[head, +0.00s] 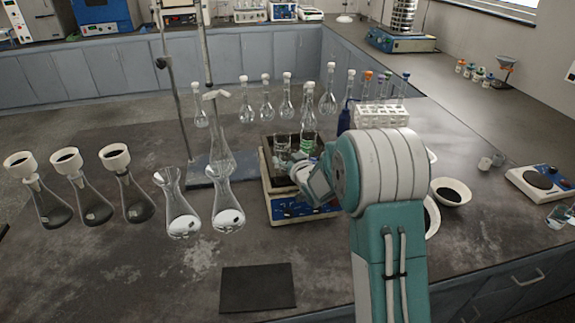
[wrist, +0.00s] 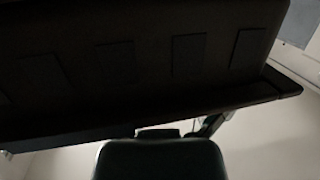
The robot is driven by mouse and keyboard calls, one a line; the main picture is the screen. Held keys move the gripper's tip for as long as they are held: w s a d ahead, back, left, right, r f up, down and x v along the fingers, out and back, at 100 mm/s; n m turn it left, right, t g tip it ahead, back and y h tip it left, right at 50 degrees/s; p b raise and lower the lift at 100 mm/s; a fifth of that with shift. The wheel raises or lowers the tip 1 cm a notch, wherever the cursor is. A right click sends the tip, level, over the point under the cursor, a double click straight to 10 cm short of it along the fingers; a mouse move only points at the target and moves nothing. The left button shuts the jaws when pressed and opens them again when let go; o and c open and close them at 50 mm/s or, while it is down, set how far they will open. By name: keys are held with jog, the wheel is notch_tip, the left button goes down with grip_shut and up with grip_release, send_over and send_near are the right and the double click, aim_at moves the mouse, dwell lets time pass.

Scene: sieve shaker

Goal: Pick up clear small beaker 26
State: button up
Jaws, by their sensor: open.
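A small clear glass beaker (head: 282,144) stands in a dark square tray (head: 266,150) on a blue-and-white bench instrument (head: 290,209). A second clear vessel with green showing at it (head: 306,146) is just to its right. I cannot read any number, so I cannot tell which is beaker 26. My gripper (head: 299,170) is open and low at the tray, just in front of these vessels. My arm hides the tray's right side.
Volumetric flasks (head: 328,98) and a tube rack (head: 382,117) stand behind. White bowls (head: 451,192) are right of my arm. A dark mat (head: 258,288) lies in front.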

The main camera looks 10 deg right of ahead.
jog(key=shift+w+a, duration=0.1)
jog(key=shift+w, duration=0.2)
jog(key=c, duration=1.1)
jog(key=shift+c, duration=0.2)
jog(key=shift+r, duration=0.15)
jog(key=shift+r, duration=0.5)
jog(key=s+d+r, duration=0.7)
jog(key=s+r, duration=0.4)
jog(key=shift+s+d+r, duration=0.35)
jog(key=shift+s, duration=0.05)
